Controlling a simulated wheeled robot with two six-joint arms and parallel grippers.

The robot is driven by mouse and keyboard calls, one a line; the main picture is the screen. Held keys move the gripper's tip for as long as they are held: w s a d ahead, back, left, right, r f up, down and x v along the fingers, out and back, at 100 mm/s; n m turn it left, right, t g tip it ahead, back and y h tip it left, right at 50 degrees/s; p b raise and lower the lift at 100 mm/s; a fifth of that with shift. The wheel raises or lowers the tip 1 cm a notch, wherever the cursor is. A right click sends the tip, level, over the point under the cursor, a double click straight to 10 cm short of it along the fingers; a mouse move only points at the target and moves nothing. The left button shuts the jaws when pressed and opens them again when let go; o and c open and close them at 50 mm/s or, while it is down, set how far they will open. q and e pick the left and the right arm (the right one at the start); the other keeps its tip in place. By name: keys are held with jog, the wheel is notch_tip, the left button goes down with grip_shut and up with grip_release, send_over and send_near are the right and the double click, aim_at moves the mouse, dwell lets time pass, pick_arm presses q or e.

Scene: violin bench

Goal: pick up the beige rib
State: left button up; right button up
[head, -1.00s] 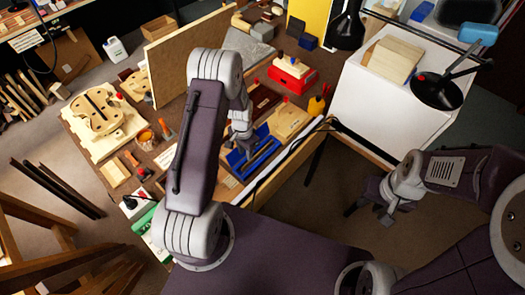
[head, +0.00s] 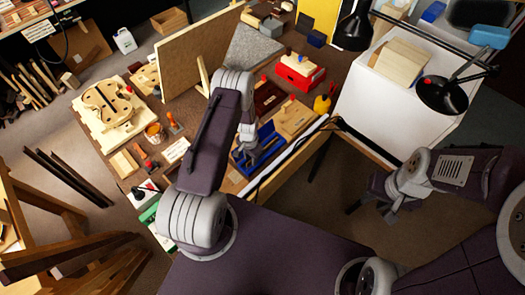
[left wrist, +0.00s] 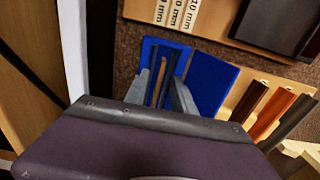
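A blue tray (head: 268,154) lies near the front edge of the bench and also shows in the left wrist view (left wrist: 212,78). Between its blue walls stand thin strips, one dark and one brown-tan (left wrist: 170,78). I cannot tell for sure which is the beige rib. My left gripper (head: 246,158) is over the tray, pointing down. In the left wrist view its two grey fingers (left wrist: 162,92) are apart, with the strips visible between them; contact is unclear. My right gripper (head: 385,210) hangs off the bench at the right, empty; its finger opening is unclear.
Right of the tray is a wooden board (head: 294,115); several dark and orange strips (left wrist: 272,114) stand beside the tray.

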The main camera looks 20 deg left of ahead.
pick_arm(q)
grip_shut()
jog(key=shift+r, duration=0.1)
